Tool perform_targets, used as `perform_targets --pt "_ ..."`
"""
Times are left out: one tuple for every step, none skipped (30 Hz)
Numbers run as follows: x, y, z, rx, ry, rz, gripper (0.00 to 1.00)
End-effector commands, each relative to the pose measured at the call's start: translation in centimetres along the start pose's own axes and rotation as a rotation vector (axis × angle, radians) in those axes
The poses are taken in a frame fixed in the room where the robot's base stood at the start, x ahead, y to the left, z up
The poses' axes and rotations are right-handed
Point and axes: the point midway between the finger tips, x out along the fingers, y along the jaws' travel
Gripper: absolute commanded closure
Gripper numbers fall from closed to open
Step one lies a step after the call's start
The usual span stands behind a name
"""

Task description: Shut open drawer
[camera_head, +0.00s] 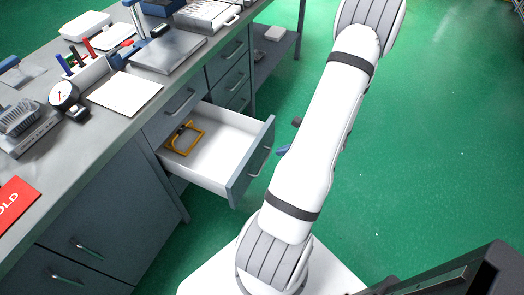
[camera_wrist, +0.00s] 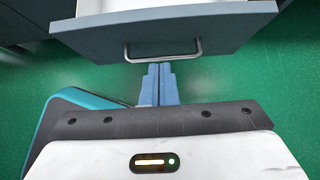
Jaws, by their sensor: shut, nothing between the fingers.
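The open drawer (camera_head: 228,142) sticks out of the grey workbench and has a grey front, white inside and a metal handle. An orange frame-shaped item (camera_head: 184,138) lies inside it. In the wrist view the drawer front (camera_wrist: 230,32) spans the top, with its handle (camera_wrist: 163,52) in the middle. My gripper (camera_wrist: 158,70) is shut and empty, its blue fingertips just in front of the handle; whether they touch it I cannot tell. In the head view my gripper (camera_head: 284,150) is mostly hidden behind my arm, on the outer side of the drawer front.
The workbench top holds a dial gauge (camera_head: 65,97), a white sheet (camera_head: 126,92), a metal case (camera_head: 168,54) and a red sign (camera_head: 14,207). Other bench drawers (camera_head: 232,55) are shut. A low shelf (camera_head: 268,62) stands beyond. Green floor to the right is clear.

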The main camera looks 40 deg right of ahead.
Motion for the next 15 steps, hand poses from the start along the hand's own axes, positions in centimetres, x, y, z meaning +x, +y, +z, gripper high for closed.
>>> perform_targets --pt "1.4 0.1 -0.1 -0.002 0.0 0.006 1.0" --pt "2.1 0.1 -0.1 0.0 0.0 0.006 1.0" --pt "2.9 0.1 -0.1 -0.001 0.001 0.005 1.0" --pt "3.6 0.1 -0.1 -0.002 0.001 0.006 1.0" --pt "4.2 0.1 -0.1 -0.001 0.001 0.005 1.0" --pt "5.0 0.1 -0.1 -0.002 0.001 0.005 1.0" --pt "5.5 0.1 -0.1 -0.002 0.002 0.005 1.0" --pt "5.8 0.1 0.4 -0.004 0.001 0.003 1.0" --pt "6.1 0.1 1.0 -0.006 0.001 0.003 1.0" --pt "6.4 0.0 1.3 -0.005 0.001 0.002 1.0" --pt "6.7 0.1 1.6 -0.005 0.001 0.003 1.0" --pt "7.0 0.1 1.9 -0.004 0.001 0.002 1.0" --pt "7.2 0.0 2.1 -0.004 0.001 0.001 1.0" --pt "7.4 0.0 2.3 -0.004 0.001 0.002 1.0" --pt "7.6 0.0 2.5 -0.004 0.001 0.001 1.0"
